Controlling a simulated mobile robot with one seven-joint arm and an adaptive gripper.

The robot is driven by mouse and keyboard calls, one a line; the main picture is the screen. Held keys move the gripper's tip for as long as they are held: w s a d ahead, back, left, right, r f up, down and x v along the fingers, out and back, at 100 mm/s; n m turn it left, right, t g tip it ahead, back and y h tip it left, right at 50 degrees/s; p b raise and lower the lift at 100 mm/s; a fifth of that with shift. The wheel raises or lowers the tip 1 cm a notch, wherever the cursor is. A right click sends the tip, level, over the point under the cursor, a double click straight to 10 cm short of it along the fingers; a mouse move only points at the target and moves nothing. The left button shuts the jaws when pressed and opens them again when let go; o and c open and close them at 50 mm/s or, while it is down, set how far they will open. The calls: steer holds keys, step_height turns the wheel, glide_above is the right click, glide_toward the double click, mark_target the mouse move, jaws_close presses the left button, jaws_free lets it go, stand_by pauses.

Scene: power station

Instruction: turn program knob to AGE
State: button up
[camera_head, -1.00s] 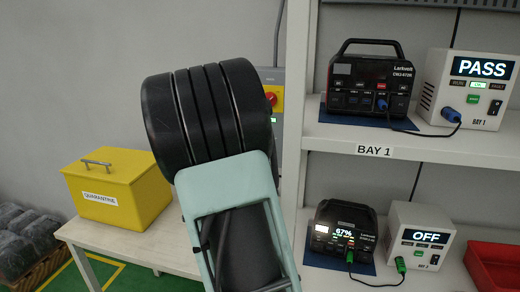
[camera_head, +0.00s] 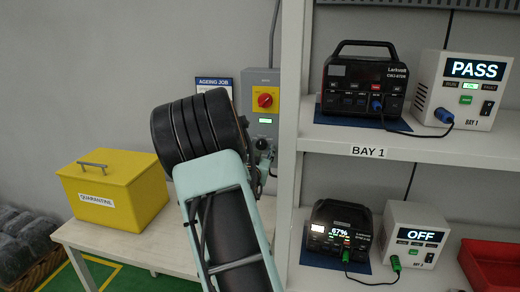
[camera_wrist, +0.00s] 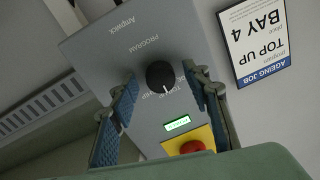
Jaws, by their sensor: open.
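The black program knob (camera_wrist: 160,75) is on a grey control box (camera_wrist: 105,55) marked PROGRAM, upside down in the wrist view. Its white pointer line points down in that picture, towards small, partly hidden lettering. My gripper (camera_wrist: 161,82) is open. Its blue-padded fingers stand on either side of the knob; I cannot tell whether they touch it. In the head view the control box (camera_head: 249,88) is on the wall behind my arm. The knob (camera_head: 262,143) shows on its lower part, with my gripper (camera_head: 264,160) close to it.
A red switch on a yellow plate (camera_head: 265,100) and a green display (camera_wrist: 178,124) are on the box. A card reading TOP UP, BAY 4 (camera_wrist: 257,38) hangs beside it. The shelf post (camera_head: 290,150) stands close right. A yellow quarantine box (camera_head: 115,190) sits on the table.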

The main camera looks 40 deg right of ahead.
steer(key=shift+c, duration=0.4)
steer(key=c, duration=1.1)
steer(key=n+b, duration=0.1)
steer(key=n, duration=0.3)
steer(key=shift+n, duration=0.4)
steer(key=n+p, duration=0.1)
steer(key=n, duration=0.3)
steer(key=shift+r+n+g, duration=0.1)
steer(key=shift+n+g, duration=0.2)
steer(key=shift+g, duration=0.1)
steer(key=o, duration=1.2)
